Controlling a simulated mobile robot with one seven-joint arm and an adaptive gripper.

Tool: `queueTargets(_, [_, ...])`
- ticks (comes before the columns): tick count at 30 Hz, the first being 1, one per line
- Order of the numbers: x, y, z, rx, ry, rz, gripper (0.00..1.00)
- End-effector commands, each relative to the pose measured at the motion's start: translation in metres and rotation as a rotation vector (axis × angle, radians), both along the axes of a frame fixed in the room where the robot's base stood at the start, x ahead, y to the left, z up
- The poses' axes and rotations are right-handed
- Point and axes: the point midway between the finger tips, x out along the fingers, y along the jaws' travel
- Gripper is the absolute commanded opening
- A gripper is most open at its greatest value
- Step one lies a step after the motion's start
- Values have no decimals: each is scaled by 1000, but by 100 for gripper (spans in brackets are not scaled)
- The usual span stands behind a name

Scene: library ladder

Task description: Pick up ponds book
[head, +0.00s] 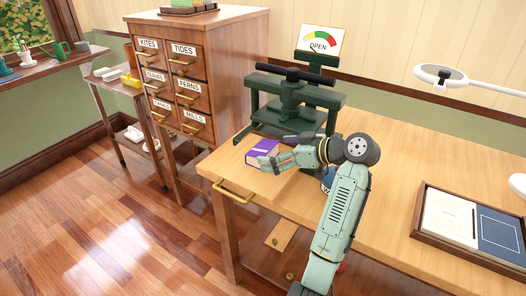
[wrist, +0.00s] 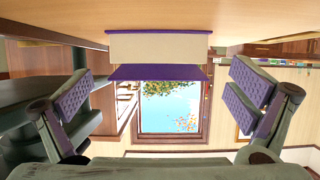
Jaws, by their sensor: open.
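A purple book (head: 262,147) lies flat on the wooden desk, near its left edge, in front of the green press. Its title is too small to read, so I cannot tell if it is the ponds book. In the wrist view, which is upside down, the book (wrist: 158,47) shows edge-on, with cream pages between purple covers. My gripper (head: 270,160) is at the near right side of the book. In the wrist view its purple-padded fingers (wrist: 163,92) are spread wide, one on each side of the book, with nothing held between them.
The green book press (head: 290,100) stands close behind the book. A tray (head: 415,222) with books lies at the desk's right. A labelled drawer cabinet (head: 225,75) stands at the back left. A lamp (head: 450,78) overhangs the right. The desk's middle is mostly clear.

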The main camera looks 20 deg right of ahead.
Motion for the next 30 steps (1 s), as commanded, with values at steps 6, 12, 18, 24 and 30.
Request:
queueTargets(6, [24, 17, -11, 1, 1, 1, 100])
queueTargets(12, [28, 20, -15, 1, -1, 0, 100])
queueTargets(18, [28, 20, -15, 0, 0, 0, 95])
queueTargets(24, [28, 20, -15, 0, 0, 0, 81])
queueTargets(30, [28, 20, -15, 0, 0, 0, 68])
